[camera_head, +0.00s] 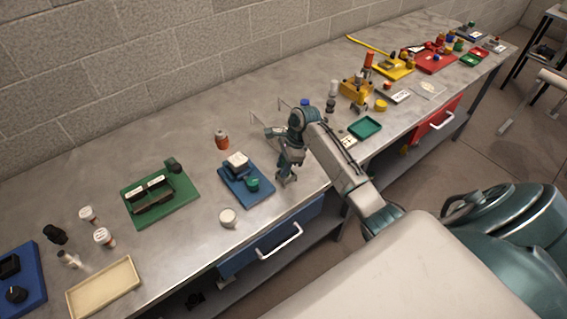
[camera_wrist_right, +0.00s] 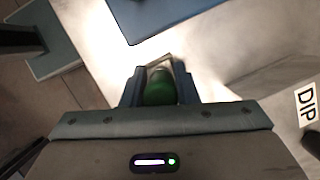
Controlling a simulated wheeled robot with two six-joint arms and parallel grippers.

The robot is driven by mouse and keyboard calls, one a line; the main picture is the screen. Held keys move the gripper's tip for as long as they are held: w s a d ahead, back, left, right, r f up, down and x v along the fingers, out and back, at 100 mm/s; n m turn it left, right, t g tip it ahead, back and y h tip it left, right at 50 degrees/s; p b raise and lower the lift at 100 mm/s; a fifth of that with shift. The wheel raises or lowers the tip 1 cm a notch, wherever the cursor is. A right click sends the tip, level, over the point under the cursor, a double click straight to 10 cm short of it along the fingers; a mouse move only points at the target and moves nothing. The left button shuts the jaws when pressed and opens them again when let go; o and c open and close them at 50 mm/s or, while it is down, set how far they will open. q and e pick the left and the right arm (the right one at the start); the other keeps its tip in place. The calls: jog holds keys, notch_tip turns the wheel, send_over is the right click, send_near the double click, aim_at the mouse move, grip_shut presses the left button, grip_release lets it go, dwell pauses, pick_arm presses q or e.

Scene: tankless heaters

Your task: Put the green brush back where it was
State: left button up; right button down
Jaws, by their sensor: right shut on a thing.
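My right gripper (camera_head: 285,179) hangs low over the front part of the metal bench, just right of the blue mat (camera_head: 262,196). In the right wrist view, its jaws (camera_wrist_right: 160,75) are shut on a green, rounded thing, which I take to be the green brush (camera_wrist_right: 160,90). The brush is mostly hidden in the head view, and I cannot tell whether it touches the bench. The blue mat carries a grey block-like device (camera_head: 237,165) and a small green-topped item (camera_head: 252,184). My left gripper is not in view.
A white round jar (camera_head: 228,218) stands near the front edge, left of the gripper. An orange-topped bottle (camera_head: 222,140) stands behind. A green mat (camera_head: 160,203) lies farther left. A green tray (camera_head: 365,128) and a DIP label (camera_wrist_right: 306,104) lie to the right.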

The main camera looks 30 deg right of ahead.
jog(key=shift+s+f, duration=0.1)
jog(key=c, duration=1.1)
grip_release()
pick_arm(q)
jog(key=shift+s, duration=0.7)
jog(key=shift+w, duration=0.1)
pick_arm(e)
jog(key=shift+d+r, duration=0.15)
jog(key=shift+r, duration=0.15)
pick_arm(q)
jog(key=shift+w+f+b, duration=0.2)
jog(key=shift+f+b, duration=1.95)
pick_arm(e)
jog(key=shift+v, duration=5.85)
